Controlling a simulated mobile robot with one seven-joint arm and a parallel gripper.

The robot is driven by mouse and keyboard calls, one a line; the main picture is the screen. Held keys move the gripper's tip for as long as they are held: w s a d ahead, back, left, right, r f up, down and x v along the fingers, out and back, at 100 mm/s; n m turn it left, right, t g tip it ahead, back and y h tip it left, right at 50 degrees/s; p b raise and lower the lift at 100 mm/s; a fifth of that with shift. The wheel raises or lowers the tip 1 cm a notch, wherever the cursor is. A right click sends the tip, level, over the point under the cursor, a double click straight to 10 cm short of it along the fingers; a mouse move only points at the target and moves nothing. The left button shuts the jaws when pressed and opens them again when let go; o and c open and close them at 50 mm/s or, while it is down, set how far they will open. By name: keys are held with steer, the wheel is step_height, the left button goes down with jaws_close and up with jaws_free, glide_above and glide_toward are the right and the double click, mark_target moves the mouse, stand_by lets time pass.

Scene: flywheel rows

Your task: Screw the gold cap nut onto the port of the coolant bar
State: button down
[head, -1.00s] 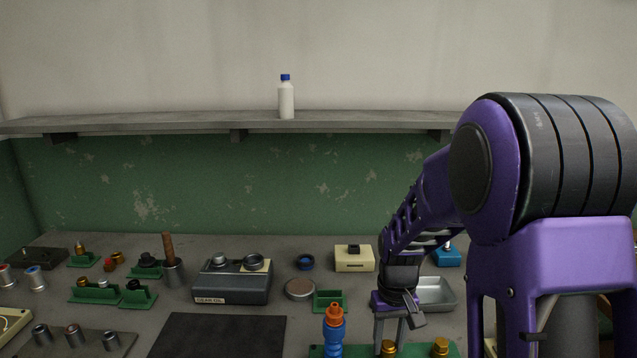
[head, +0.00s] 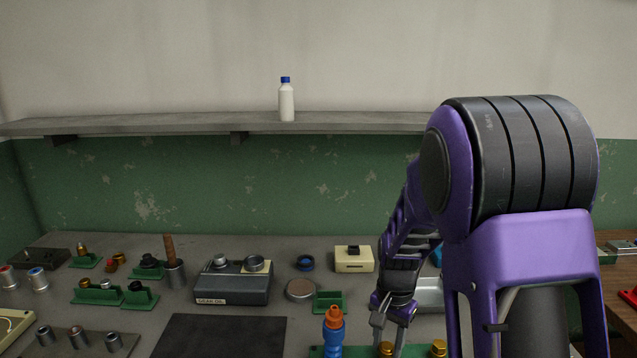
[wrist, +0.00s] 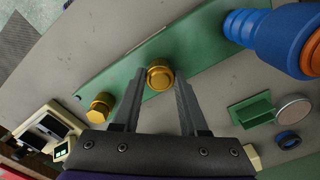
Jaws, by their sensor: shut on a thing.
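A gold cap nut (wrist: 159,77) sits between my fingertips in the wrist view, over the green strip (wrist: 205,64). My gripper (wrist: 161,76) is shut on it. In the head view my gripper (head: 390,338) is at the lower edge, with the gold nut (head: 386,349) low between its fingers. A second gold nut (wrist: 101,106) stands apart on the strip's end, and shows in the head view (head: 438,348). I cannot tell whether the held nut still touches the strip. No part in view is readable as the coolant bar.
A blue bottle with an orange top (head: 333,330) stands on the green strip left of my gripper. A grey GEAR OIL box (head: 232,284), a round disc (head: 300,290), a small green holder (head: 329,302) and a cream box (head: 353,259) stand behind. A dark mat (head: 220,336) is bare.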

steer(key=shift+m, duration=0.3)
steer(key=m+p, duration=0.1)
steer(key=m, duration=0.2)
steer(key=shift+r+m+p, duration=0.15)
steer(key=shift+m+p, duration=0.15)
steer(key=shift+p, duration=0.1)
steer(key=shift+m, duration=0.8)
steer(key=shift+m, duration=0.4)
steer(key=m, duration=0.4)
steer(key=c, duration=0.8)
jaws_free()
steer(key=shift+o, duration=0.2)
